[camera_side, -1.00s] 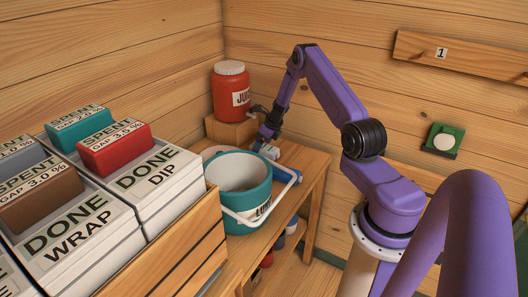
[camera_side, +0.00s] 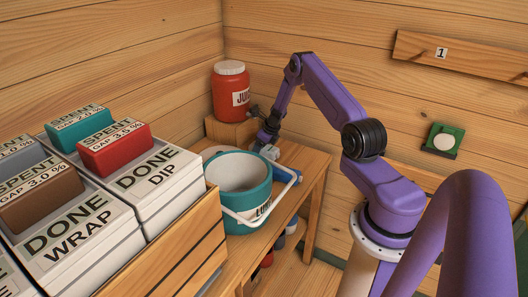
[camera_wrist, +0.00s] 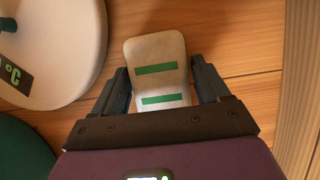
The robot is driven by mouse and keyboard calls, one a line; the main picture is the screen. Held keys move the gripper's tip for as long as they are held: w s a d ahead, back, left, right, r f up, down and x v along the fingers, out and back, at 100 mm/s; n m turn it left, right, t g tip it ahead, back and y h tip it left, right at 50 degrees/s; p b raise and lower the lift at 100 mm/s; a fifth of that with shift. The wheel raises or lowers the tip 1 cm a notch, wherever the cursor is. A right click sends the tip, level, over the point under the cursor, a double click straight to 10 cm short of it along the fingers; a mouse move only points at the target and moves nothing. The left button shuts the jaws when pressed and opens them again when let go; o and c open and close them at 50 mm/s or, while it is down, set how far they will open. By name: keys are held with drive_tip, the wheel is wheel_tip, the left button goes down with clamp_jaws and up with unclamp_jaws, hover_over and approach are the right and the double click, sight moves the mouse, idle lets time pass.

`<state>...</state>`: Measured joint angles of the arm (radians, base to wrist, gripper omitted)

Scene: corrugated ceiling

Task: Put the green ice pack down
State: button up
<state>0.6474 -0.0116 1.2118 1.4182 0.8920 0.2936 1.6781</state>
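The ice pack (camera_wrist: 156,54) is a pale rounded slab with green stripes in the wrist view. It lies between the two fingers of my gripper (camera_wrist: 162,84), which are closed in against its sides, and its far end sticks out past the fingertips. Wood boards show behind it. In the side view my gripper (camera_side: 264,149) points down just above the wooden bench (camera_side: 313,160), behind the teal bucket. A small pale patch shows at its tip there; whether the pack touches the bench is hard to tell.
The teal bucket (camera_side: 244,172) with a white handle stands in front of my gripper. A red jar (camera_side: 231,91) on a wooden block (camera_side: 231,130) stands behind. Labelled boxes (camera_side: 150,185) fill the left side.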

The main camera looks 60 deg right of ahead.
drive_tip(key=c, duration=0.8)
drive_tip(key=shift+c, duration=0.7)
drive_tip(key=shift+r, duration=0.15)
